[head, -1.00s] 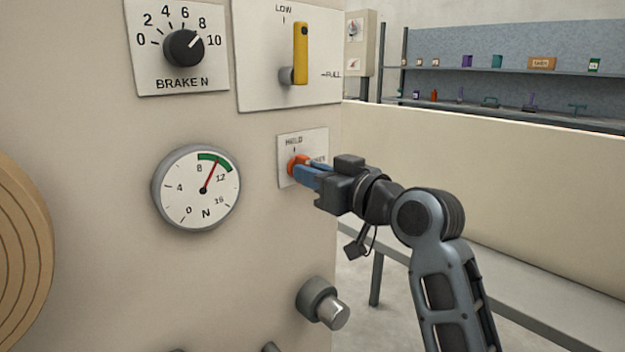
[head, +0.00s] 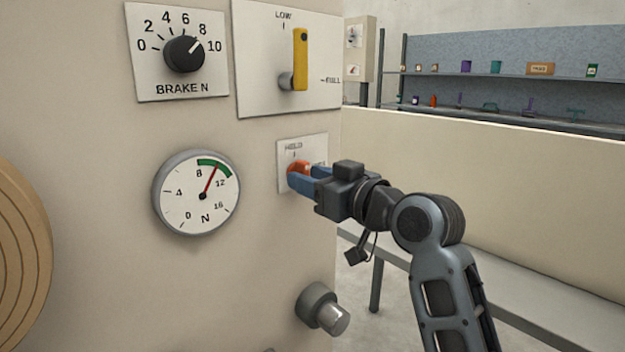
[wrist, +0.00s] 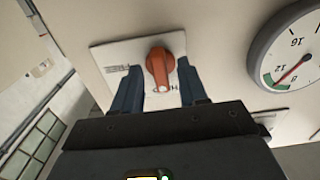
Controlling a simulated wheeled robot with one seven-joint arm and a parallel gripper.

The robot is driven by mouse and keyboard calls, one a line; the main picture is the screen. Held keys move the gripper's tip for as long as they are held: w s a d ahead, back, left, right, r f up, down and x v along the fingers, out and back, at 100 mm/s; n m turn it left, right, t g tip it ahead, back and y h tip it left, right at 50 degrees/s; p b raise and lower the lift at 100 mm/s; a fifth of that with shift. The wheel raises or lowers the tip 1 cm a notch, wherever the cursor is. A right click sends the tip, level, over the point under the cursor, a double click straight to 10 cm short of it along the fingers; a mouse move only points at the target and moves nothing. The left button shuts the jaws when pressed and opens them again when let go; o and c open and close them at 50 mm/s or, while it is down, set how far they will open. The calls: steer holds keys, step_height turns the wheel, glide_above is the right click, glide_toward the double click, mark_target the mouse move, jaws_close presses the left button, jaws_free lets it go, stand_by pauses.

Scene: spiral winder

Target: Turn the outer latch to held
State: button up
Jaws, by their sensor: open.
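The outer latch is an orange-red knob (head: 299,166) on a white plate (head: 286,149) marked HELD at the top, low on the right of the machine face. In the wrist view the latch (wrist: 160,66) shows whole, with its narrow end pointing at the HELD lettering; the other label lies off to its side. My gripper (head: 306,178) is open at the latch, its blue fingers spread. In the wrist view the fingers (wrist: 158,76) stand on either side of the latch with visible gaps. In the head view they partly hide the knob and the plate's lower right.
A yellow lever (head: 301,60) sits on a plate above the latch. A round gauge (head: 196,193) is to the left, a brake dial (head: 184,54) above it. A metal-tipped knob (head: 322,308) sticks out below.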

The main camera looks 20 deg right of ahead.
steer(key=shift+s, duration=0.1)
steer(key=v, duration=0.7)
steer(key=shift+s+d, duration=0.15)
steer(key=shift+s, duration=0.1)
steer(key=s+a+f+m+g+h+p, duration=0.15)
steer(key=s+f+m+h, duration=0.35)
steer(key=s+f, duration=1.35)
steer(key=s+a+n+p, duration=0.1)
steer(key=s+p, duration=0.1)
steer(key=s, duration=2.1)
steer(key=shift+s+r+g+h+p, duration=0.2)
steer(key=shift+s+g+h+p, duration=0.15)
steer(key=shift+g, duration=0.1)
